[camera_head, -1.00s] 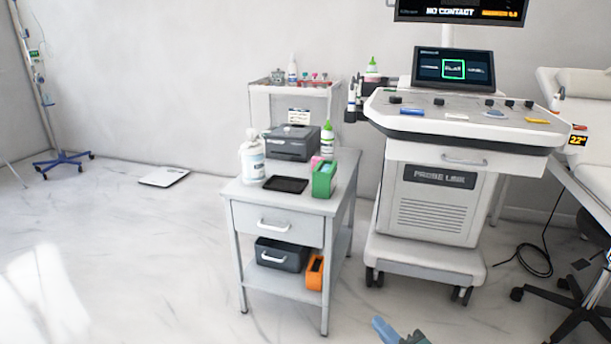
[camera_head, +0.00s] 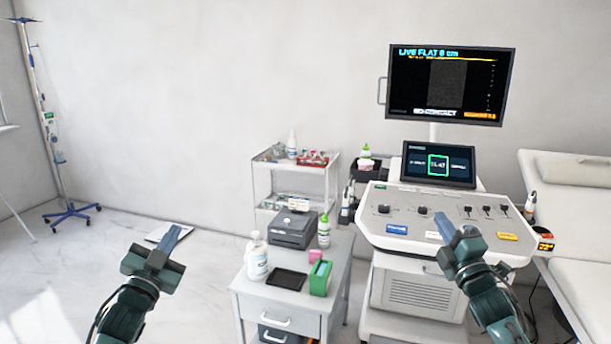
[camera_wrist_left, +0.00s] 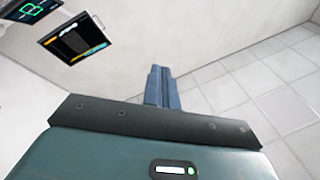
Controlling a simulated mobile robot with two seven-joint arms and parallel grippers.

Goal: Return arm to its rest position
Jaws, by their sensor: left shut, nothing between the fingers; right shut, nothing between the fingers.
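My left gripper (camera_head: 171,243) is raised at the lower left of the head view, over the floor and left of the cabinet. Its blue fingers are together with nothing between them. The closed fingers also show in the left wrist view (camera_wrist_left: 161,88), against the wall and floor. My right gripper (camera_head: 446,228) is raised at the right, in front of the ultrasound console (camera_head: 380,238) in the picture. Its fingers are together and empty. Whether it touches the console cannot be told, but it appears to be in the air.
A grey cabinet (camera_head: 277,309) between the arms carries a white bottle (camera_head: 257,260), a black tray (camera_head: 286,280), a green box (camera_head: 320,279) and a printer (camera_head: 293,229). A monitor (camera_head: 447,85) hangs above the console. An exam bed (camera_head: 580,215) stands at the right.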

